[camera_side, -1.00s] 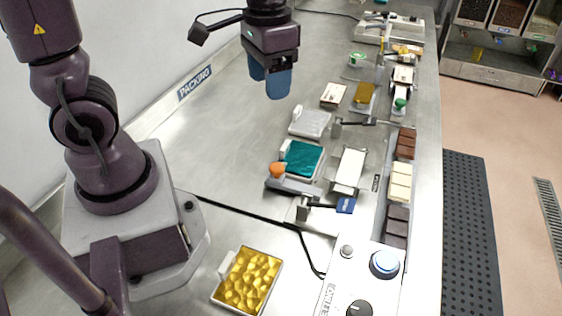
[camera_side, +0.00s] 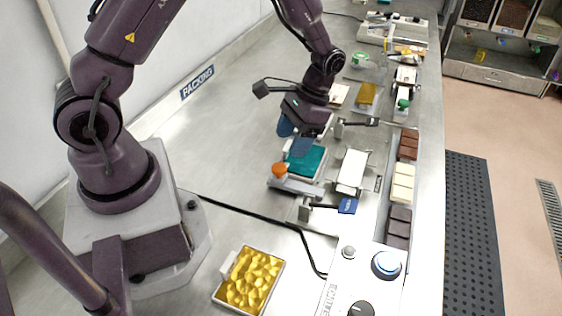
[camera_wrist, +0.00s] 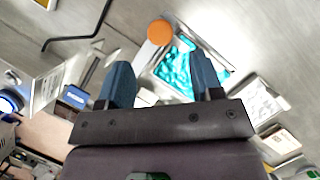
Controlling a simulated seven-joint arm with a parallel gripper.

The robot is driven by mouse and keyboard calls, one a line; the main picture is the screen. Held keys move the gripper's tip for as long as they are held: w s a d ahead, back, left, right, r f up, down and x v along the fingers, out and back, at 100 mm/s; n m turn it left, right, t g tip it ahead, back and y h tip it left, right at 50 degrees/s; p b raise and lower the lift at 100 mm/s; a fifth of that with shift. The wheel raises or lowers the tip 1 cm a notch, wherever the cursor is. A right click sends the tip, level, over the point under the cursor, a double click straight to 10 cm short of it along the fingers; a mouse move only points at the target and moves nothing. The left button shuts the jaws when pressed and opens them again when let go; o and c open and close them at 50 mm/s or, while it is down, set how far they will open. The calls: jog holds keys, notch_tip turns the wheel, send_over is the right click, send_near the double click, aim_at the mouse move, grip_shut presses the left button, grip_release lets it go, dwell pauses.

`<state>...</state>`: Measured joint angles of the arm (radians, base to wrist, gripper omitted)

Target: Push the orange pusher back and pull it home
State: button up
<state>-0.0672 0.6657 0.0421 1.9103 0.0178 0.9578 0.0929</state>
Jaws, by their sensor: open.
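The orange pusher knob (camera_side: 279,169) sits on a grey slide at the near left corner of the teal mould tray. In the wrist view the orange knob (camera_wrist: 160,32) shows above and between my fingers, with its grey arm running down from it. My gripper (camera_side: 296,138) has blue fingers, is open and empty, and hangs above the far left part of the teal tray (camera_side: 309,165). The teal tray also shows in the wrist view (camera_wrist: 176,72), partly behind the right finger. The knob lies apart from the fingers (camera_wrist: 165,85).
A white mould (camera_side: 352,171) stands right of the teal tray, with a blue-tagged lever (camera_side: 347,205) in front. A gold-filled tray (camera_side: 249,281) lies nearer. The bench left of the moulds is clear.

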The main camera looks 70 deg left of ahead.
aim_at(279, 166)
jog(key=x, duration=0.6)
jog(key=shift+s+f, duration=0.15)
jog(key=shift+f, duration=0.25)
grip_shut()
jog(key=w+d, duration=0.6)
jog(key=shift+w+d, duration=0.25)
jog(key=shift+c, duration=1.2)
grip_release()
jog(key=shift+o, duration=1.2)
